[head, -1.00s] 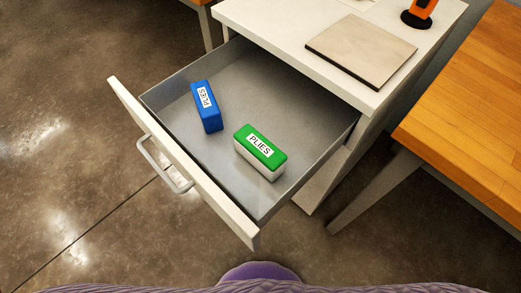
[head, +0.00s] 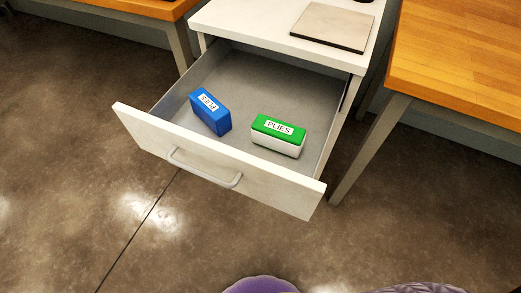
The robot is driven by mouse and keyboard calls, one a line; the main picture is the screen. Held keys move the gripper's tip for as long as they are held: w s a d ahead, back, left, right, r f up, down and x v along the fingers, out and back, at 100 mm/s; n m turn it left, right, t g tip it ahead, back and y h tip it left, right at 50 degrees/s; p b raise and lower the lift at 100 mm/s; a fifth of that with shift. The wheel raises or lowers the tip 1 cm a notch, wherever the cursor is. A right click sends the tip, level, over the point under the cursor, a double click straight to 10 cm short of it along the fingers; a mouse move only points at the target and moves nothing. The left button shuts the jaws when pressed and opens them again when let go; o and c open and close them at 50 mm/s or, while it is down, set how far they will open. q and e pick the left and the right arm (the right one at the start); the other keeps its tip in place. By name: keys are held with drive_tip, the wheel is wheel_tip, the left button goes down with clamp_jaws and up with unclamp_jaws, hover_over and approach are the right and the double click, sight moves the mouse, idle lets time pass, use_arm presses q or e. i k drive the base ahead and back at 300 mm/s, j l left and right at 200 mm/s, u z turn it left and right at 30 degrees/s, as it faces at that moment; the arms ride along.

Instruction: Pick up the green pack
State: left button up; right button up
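The green pack (head: 278,134) has a green top with a white "PLIES" label and a white lower body. It lies in the right part of the open drawer (head: 150,124), apart from the drawer walls. A blue pack (head: 210,111) with a white label lies to its left, with a gap between them. Neither of my grippers is in view.
The drawer sticks out of a white cabinet (head: 265,32) and has a bar handle (head: 204,172) on its front. A flat beige board (head: 333,26) lies on the cabinet top. Wooden tables (head: 460,62) stand to the right and at the back left. The floor in front is clear.

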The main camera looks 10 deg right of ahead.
sight(283, 138)
drive_tip(key=i+j+z, duration=0.1)
drive_tip(key=j+z, duration=0.35)
drive_tip(key=j, duration=0.65)
drive_tip(key=j+z, duration=0.5)
drive_tip(key=j, duration=0.6)
drive_tip(key=i+j+z, duration=0.2)
drive_tip(key=j+z, duration=0.2)
drive_tip(key=j, duration=0.55)
drive_tip(key=i+j+z, duration=0.1)
drive_tip(key=j+z, duration=0.35)
drive_tip(key=j, duration=0.55)
drive_tip(key=j+z, duration=0.4)
drive_tip(key=j, duration=0.6)
drive_tip(key=j+z, duration=0.2)
drive_tip(key=j, duration=0.4)
